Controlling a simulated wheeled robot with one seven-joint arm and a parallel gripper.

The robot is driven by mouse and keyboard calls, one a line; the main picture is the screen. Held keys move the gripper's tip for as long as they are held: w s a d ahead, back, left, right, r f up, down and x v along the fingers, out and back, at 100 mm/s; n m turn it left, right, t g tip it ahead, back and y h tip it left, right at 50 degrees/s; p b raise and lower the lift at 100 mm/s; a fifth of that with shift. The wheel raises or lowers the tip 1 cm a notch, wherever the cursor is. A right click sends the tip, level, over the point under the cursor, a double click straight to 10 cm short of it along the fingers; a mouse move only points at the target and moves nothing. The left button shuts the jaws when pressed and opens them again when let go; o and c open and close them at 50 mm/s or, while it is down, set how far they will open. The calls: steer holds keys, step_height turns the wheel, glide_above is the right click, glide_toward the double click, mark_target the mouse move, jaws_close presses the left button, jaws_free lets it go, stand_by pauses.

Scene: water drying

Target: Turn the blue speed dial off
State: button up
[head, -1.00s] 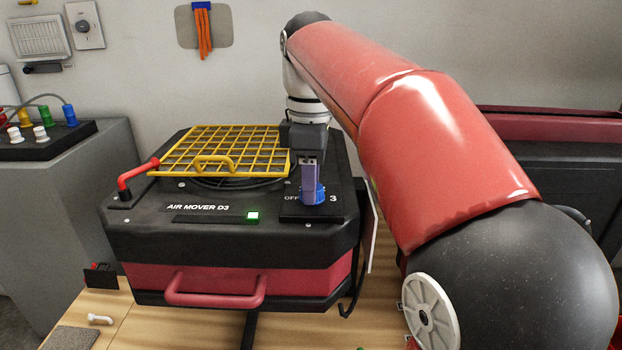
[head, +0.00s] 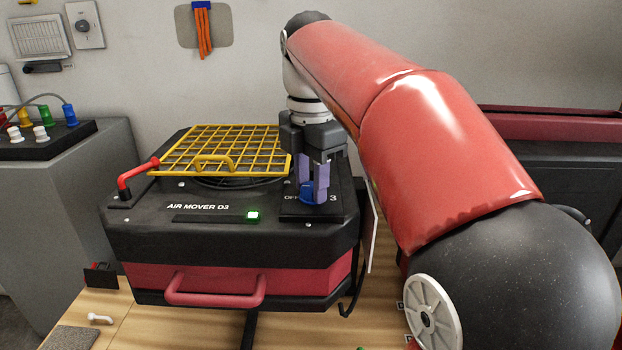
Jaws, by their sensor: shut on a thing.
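The blue speed dial (head: 307,193) sits on a black plate at the right of the air mover's (head: 190,228) top, between the marks "OFF" and "3". My gripper (head: 313,190) points straight down over it, with its two purple fingers shut on the dial, one on each side. The fingers hide part of the dial, so I cannot read where it points. A small green light (head: 253,217) glows on the front edge of the air mover.
A yellow grille (head: 222,150) covers the fan opening left of my gripper. A red lever (head: 136,174) stands at the left corner. A grey cabinet with a connector box (head: 45,143) is farther left. My red arm fills the right side.

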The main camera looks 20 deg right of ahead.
mark_target(311, 186)
steer(key=shift+n, duration=0.3)
steer(key=o, duration=1)
steer(key=shift+c, duration=0.2)
steer(key=shift+r, duration=0.1)
step_height(311, 186, up, 8)
steer(key=shift+f, duration=0.2)
steer(key=shift+s, duration=0.1)
